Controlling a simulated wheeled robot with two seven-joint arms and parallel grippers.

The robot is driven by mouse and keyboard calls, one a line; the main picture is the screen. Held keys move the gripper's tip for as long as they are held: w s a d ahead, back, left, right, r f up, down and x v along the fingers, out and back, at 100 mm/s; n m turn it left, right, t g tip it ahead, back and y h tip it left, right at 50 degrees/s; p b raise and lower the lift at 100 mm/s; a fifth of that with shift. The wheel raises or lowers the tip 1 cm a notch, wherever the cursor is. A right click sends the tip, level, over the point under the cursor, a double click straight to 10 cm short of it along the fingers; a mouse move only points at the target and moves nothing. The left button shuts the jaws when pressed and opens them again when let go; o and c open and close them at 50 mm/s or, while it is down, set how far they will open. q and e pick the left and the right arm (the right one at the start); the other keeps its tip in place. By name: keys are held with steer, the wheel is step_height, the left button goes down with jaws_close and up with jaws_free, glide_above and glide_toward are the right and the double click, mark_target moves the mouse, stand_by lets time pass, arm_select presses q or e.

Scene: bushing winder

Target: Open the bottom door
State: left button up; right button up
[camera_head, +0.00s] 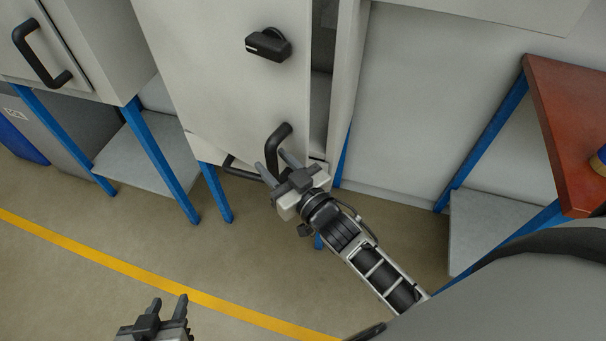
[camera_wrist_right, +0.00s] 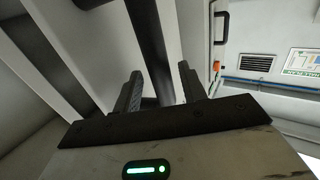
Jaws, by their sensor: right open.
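A large pale door (camera_head: 220,75) with a black knob (camera_head: 268,44) fills the upper middle of the head view. A curved black handle (camera_head: 278,140) sits near its lower right corner. Below the door's lower edge another black handle (camera_head: 238,170) shows, partly hidden by the gripper. My right gripper (camera_head: 274,164) is open at these handles. In the right wrist view a dark bar (camera_wrist_right: 150,45) runs between or just beyond the open fingers (camera_wrist_right: 160,85); contact is unclear. My left gripper (camera_head: 169,300) is open and empty, low over the floor.
A dark gap (camera_head: 321,75) shows along the pale door's right edge. A cabinet with a black handle (camera_head: 42,55) stands at left. Blue legs (camera_head: 160,160) carry the units. A red-brown table (camera_head: 570,120) stands at right. The floor in front is clear, with a yellow line (camera_head: 110,262).

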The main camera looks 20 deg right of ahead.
steer(key=b+v, duration=0.1)
steer(key=v, duration=1.3)
steer(key=shift+s, duration=0.25)
steer(key=shift+d, duration=0.1)
